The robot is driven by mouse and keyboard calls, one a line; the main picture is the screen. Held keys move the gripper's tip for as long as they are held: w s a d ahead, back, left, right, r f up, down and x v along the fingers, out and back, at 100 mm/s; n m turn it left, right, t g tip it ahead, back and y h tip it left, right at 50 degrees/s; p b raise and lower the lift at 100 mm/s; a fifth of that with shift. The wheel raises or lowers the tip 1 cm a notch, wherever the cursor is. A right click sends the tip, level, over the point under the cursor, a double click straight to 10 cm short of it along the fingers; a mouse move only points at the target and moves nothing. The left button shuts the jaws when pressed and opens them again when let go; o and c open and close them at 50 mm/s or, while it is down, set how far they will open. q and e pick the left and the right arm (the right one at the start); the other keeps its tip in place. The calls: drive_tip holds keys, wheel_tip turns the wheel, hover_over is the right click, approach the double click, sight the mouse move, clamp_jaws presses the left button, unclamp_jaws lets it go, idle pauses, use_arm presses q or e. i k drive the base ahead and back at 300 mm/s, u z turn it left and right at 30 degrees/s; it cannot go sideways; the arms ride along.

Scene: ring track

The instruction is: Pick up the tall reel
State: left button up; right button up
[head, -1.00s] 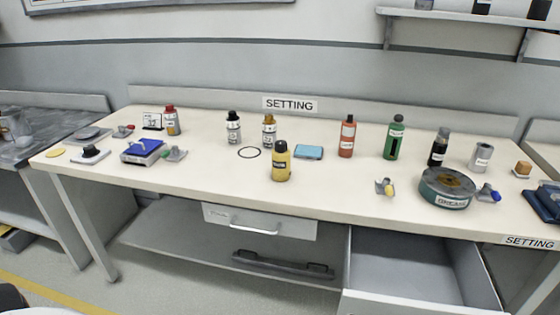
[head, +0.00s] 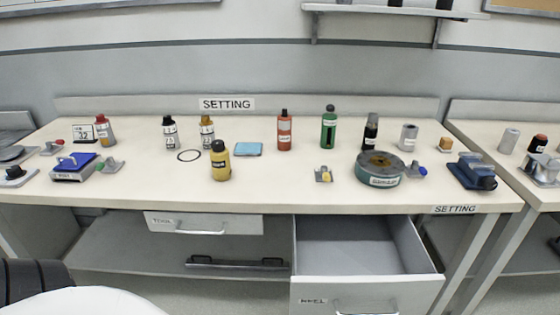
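A short grey cylinder with a white label (head: 408,138) stands upright at the back right of the bench marked SETTING. A similar grey cylinder (head: 509,140) stands on the separate bench at the far right. Either may be the tall reel; I cannot tell which from their looks. Neither of my grippers is in view.
Red (head: 284,133), green (head: 329,128) and black (head: 371,131) bottles stand left of the nearer cylinder. A blue vise-like tool (head: 472,172) and a small orange-brown block (head: 445,144) are to its right. An open drawer (head: 366,292) juts out below the bench front.

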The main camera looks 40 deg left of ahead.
sight(219, 162)
drive_tip(key=z, duration=1.35)
drive_tip(key=k, duration=2.1)
drive_tip(key=u, duration=2.75)
drive_tip(key=i, duration=0.35)
drive_tip(key=z, duration=0.1)
